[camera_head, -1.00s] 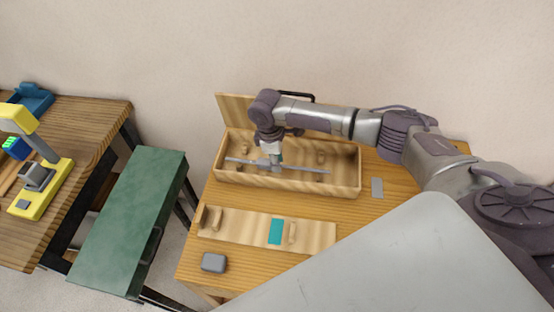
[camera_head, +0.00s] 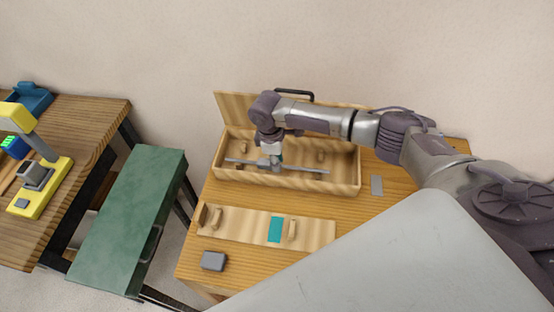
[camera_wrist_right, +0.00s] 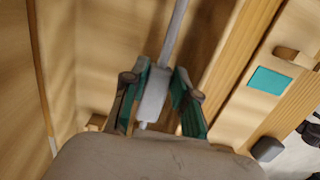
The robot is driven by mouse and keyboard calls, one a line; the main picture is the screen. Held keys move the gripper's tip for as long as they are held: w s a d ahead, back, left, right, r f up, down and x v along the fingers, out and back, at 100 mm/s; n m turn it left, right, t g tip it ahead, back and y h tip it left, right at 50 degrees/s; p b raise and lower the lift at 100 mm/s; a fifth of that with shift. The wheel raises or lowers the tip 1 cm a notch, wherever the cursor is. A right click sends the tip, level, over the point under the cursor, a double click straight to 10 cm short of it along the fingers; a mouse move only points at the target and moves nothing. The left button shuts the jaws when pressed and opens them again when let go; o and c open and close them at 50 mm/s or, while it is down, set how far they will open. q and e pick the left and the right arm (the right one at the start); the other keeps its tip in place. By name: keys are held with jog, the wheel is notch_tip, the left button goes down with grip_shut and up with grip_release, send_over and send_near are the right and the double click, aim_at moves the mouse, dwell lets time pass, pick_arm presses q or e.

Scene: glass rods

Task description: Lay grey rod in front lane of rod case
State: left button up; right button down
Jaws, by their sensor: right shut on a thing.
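The grey rod (camera_head: 305,169) lies lengthwise over the open wooden rod case (camera_head: 290,183), near its front wall. My right gripper (camera_head: 271,163) is shut on the rod near its middle, reaching down into the case. In the right wrist view the rod (camera_wrist_right: 172,40) runs up from between the green-padded fingers of the gripper (camera_wrist_right: 156,100), and its thicker grey part sits between them. I cannot tell whether the rod touches the case floor. My left gripper is not in view.
A wooden rack strip (camera_head: 250,224) with a teal patch (camera_head: 275,230) lies in front of the case. The case lid (camera_head: 232,108) stands open behind. A green bench (camera_head: 125,220) is to the left.

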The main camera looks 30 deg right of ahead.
jog(key=shift+f, duration=0.4)
jog(key=c, duration=0.8)
grip_release()
notch_tip(320, 180, up, 12)
jog(key=a, duration=0.1)
jog(key=shift+w, duration=0.45)
jog(key=shift+s+a+f, duration=0.1)
